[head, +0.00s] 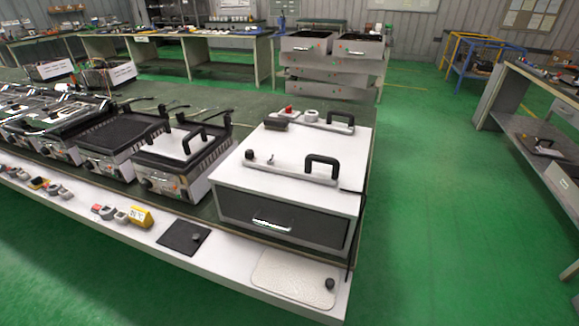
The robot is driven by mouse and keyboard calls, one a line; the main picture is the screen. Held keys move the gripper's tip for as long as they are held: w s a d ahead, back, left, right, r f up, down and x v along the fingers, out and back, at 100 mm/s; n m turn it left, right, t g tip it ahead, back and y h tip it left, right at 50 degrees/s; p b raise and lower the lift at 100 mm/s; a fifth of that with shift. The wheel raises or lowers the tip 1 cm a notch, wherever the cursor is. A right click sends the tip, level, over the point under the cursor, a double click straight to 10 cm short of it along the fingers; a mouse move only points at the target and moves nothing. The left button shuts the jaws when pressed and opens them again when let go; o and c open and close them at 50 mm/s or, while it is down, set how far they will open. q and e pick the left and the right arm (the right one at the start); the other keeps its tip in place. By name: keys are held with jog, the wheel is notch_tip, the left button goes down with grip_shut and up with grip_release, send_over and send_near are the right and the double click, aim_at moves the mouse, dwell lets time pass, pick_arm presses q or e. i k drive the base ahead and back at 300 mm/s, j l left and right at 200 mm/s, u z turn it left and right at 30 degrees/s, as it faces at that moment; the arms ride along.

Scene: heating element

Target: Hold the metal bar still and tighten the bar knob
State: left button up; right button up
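A large white box-shaped unit (230,178) with a dark front panel stands at the table's right end. A slim metal bar (290,171) lies across its top near the front. A small round black knob (249,155) sits at the bar's left end, and a black arched handle (322,167) stands near its right end. I cannot tell how tight the knob is. A second bar with a black handle (340,117) lies at the back of the top. Neither of my grippers shows, and nothing is seen touching the bar or knob.
A white textured mat (285,275) with a black knob (330,283) and a dark plate (172,236) lie on the front ledge. Several grill units (110,140) stand to the left. A workbench (530,130) is at right. Green floor (430,210) is clear between.

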aim_at(248, 154)
jog(key=i+j+z, duration=0.35)
jog(key=i+j, duration=0.15)
jog(key=i+j+z, duration=0.3)
jog(key=j, duration=0.35)
jog(key=i, duration=0.1)
